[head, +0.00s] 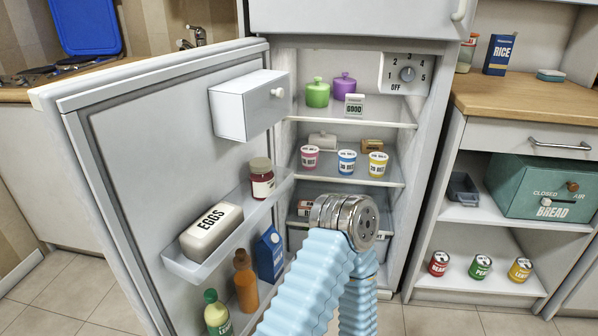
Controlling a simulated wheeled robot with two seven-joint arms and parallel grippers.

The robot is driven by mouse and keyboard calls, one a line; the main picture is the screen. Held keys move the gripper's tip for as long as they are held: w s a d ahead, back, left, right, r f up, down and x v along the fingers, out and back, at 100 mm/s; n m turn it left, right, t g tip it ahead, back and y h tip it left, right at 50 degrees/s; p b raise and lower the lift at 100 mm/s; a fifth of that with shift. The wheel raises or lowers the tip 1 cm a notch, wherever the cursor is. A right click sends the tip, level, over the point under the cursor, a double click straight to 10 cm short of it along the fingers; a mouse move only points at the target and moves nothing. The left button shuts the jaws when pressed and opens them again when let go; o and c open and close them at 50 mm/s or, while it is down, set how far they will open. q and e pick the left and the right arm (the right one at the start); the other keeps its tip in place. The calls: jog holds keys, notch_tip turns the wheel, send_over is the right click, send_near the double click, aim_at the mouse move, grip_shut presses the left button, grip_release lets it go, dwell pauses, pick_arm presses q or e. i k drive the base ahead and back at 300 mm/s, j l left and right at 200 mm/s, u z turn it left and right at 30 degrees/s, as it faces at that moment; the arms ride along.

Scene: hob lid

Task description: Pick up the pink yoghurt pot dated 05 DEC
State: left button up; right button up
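The pink yoghurt pot (310,158) stands upright on the middle shelf of the open fridge, at the left of a row of pots. Its lid has dark print, too small to read as a date. A blue pot (347,162) and a yellow pot (377,165) stand to its right, with gaps between them. One of my arms, in a light blue sleeve with a silver joint, rises in front of the lower fridge, below the pots. Neither of my grippers shows in the head view.
The fridge door (150,170) is swung open to the left, with a white box (240,108), an egg box (212,232) and bottles on it. Green (318,93) and purple (344,86) lidded pots stand on the top shelf (390,113). A butter dish (322,141) sits behind the row.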

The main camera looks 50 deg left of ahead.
aim_at(309, 153)
jog(key=k+u, duration=0.4)
jog(key=k+j+u, duration=0.1)
jog(key=u, duration=0.35)
jog(key=k+j+u, duration=0.25)
jog(key=u, duration=0.15)
jog(key=i+l+z, duration=0.3)
